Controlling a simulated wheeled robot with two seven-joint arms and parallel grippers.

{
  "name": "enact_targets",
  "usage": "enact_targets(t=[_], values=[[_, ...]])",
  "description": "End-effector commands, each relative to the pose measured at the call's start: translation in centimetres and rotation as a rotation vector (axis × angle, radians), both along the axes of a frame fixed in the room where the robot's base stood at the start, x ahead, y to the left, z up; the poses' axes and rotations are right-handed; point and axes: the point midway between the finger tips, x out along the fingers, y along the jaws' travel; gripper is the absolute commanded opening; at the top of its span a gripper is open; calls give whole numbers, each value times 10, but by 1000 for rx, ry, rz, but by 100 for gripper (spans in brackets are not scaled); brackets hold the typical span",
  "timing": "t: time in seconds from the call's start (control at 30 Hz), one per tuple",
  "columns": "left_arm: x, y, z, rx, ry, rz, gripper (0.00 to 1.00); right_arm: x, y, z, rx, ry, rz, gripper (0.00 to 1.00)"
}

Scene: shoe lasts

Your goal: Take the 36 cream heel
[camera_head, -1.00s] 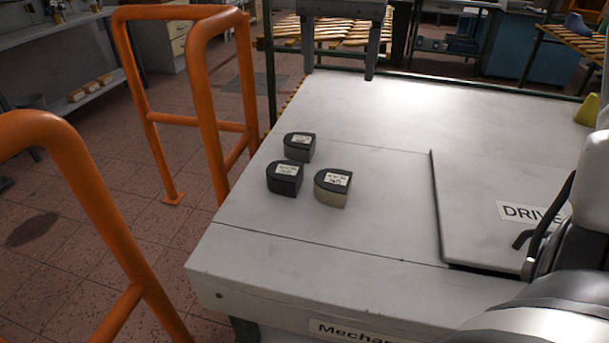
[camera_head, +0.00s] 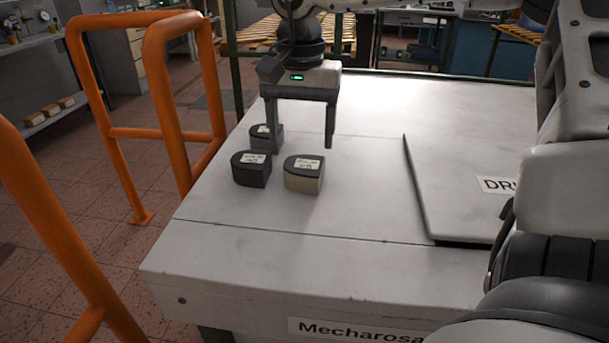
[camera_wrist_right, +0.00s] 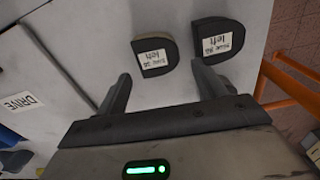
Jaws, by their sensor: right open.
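The cream heel (camera_head: 303,180) has a dark top with a white label and stands on the grey table. It also shows in the wrist view (camera_wrist_right: 150,70), its label upside down and too blurred to read its number surely. My right gripper (camera_head: 300,147) is open and empty, fingers pointing down, above and behind the cream heel. In the wrist view the cream heel lies just ahead of the space between the fingertips (camera_wrist_right: 160,70). My left gripper is not in view.
A dark heel (camera_head: 251,176) stands just left of the cream one; it also shows in the wrist view (camera_wrist_right: 218,44). Another dark heel (camera_head: 268,143) stands behind, partly hidden by a finger. A raised panel (camera_head: 450,190) lies right. Orange rails (camera_head: 170,110) stand left.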

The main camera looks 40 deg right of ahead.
Motion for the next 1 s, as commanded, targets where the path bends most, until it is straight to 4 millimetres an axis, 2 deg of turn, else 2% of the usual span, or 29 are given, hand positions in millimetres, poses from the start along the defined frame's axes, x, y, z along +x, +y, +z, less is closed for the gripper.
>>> enact_targets(t=[0.03,0.27,0.53,0.67,0.87,0.9,1.0], values=[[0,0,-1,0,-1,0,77,0,0,-7,0,3,-1,70],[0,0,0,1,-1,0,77,-1,-1,-23,2,3,-1,70],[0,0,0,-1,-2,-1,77,-1,-5,-61,0,1,0,70],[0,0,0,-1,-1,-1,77,-1,-5,-68,1,1,-1,70],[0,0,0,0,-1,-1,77,-1,-5,-68,1,-1,-1,70],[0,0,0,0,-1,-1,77,-1,-5,-68,1,-1,-1,59],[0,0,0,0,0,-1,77,-1,-5,-68,0,0,-1,34]])
